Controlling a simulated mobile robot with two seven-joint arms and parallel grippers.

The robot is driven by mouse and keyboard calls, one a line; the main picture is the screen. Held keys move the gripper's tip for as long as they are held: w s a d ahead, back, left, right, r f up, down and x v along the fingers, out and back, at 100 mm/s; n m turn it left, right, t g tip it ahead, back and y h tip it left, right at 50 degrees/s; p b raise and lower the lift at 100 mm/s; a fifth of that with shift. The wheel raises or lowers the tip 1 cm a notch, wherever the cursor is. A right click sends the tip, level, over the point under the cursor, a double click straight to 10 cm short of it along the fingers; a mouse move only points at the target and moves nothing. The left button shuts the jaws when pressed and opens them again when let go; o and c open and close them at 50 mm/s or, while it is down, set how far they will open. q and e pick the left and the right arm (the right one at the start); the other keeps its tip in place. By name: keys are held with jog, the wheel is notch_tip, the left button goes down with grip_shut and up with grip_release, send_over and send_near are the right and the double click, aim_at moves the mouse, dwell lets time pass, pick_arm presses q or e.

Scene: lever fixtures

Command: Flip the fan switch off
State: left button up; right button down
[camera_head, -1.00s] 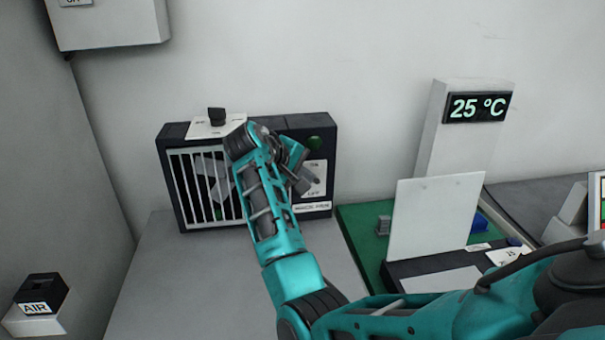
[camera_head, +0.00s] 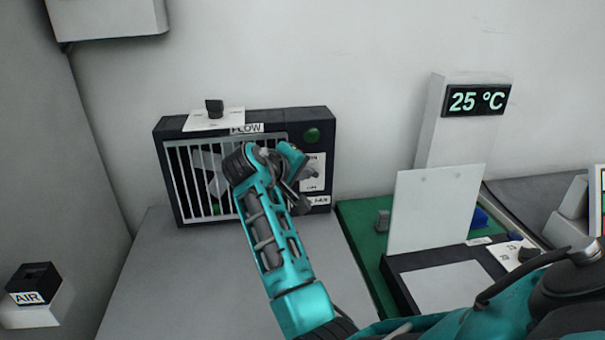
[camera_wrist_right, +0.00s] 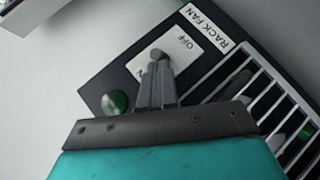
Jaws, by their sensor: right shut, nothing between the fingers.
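The fan unit (camera_head: 322,140) is a dark box with a white slatted grille, standing against the back wall. Its white switch plate (camera_head: 316,162) is at the right of its front, partly covered by my right gripper (camera_head: 303,188). In the right wrist view the plate (camera_wrist_right: 188,50) reads OFF on the side near the RACK FAN label (camera_wrist_right: 207,27). A grey switch lever (camera_wrist_right: 158,55) shows just beyond the tips of my right gripper (camera_wrist_right: 157,75). The gripper is shut and empty, close to the lever; contact cannot be told. My left gripper is not in view.
A FLOW knob (camera_head: 214,108) sits on top of the fan unit, and a green round light (camera_head: 312,135) is at its upper right. An AIR box (camera_head: 35,285) stands at left. A white upright panel (camera_head: 436,210) and a 25 °C display (camera_head: 477,101) are at right.

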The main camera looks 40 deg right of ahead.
pick_arm(q)
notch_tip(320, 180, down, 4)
jog(key=b, duration=0.3)
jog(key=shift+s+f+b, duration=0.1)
jog(key=shift+b, duration=0.3)
pick_arm(e)
jog(key=f+m+t+h, duration=0.1)
jog(key=f, duration=0.1)
jog(key=s+f+t+h, duration=0.1)
jog(key=shift+a+f+m, duration=0.2)
jog(key=shift+f+m, duration=0.15)
jog(key=shift+m, duration=0.05)
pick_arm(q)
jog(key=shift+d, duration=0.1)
